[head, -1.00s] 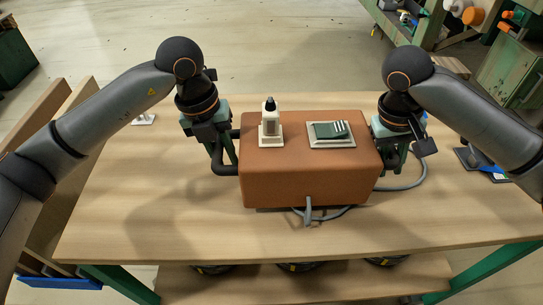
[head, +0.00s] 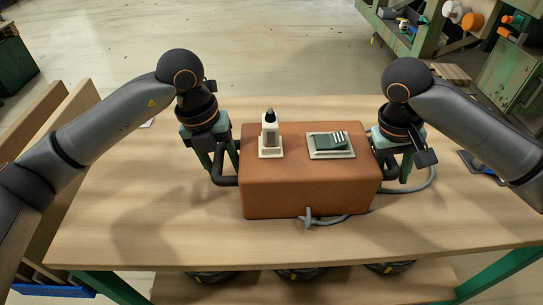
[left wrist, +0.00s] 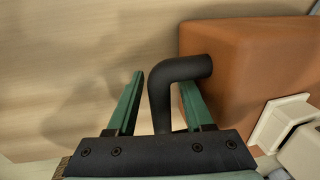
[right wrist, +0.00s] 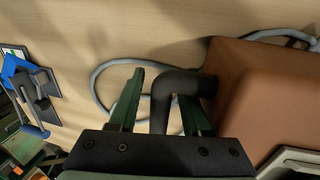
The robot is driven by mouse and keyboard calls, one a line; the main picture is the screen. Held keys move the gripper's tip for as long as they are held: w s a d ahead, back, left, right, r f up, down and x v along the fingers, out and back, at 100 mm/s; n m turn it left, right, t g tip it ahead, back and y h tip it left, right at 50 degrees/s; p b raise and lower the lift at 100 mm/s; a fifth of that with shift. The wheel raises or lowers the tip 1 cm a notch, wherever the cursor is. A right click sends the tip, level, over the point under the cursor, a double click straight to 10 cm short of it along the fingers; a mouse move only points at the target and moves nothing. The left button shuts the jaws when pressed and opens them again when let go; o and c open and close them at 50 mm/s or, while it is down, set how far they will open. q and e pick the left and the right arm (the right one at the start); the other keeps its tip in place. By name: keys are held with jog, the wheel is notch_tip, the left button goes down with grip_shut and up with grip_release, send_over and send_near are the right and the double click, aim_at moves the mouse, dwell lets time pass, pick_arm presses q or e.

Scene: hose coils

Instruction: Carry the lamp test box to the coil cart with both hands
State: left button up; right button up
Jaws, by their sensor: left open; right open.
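The lamp test box (head: 305,188) is a brown block standing on the wooden table, with a black handle on each side. A white-based bottle-like fitting and a green switch on a pale plate sit on its top. My left gripper (head: 222,170) is open, with its fingers on either side of the left handle (left wrist: 160,90). My right gripper (head: 393,172) is open, with its fingers on either side of the right handle (right wrist: 165,95). I cannot tell whether the fingers touch the handles. I cannot make out the coil cart for certain.
A grey cable (head: 433,180) runs on the table (head: 130,215) around the right and front of the box. A blue and dark item (right wrist: 35,90) lies on the table at the right. A green workbench (head: 430,40) stands at the back right. Table space left of the box is clear.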

jog(key=shift+a, duration=0.1)
pick_arm(q)
jog(key=r, duration=0.2)
jog(key=a+r, duration=0.1)
jog(key=r, duration=0.4)
jog(key=shift+s+a+r, duration=0.1)
jog(key=shift+a+r, duration=0.05)
jog(key=shift+r, duration=0.25)
pick_arm(e)
jog(key=v, duration=1.2)
pick_arm(q)
jog(key=shift+r, duration=0.1)
pick_arm(e)
jog(key=shift+r, duration=0.1)
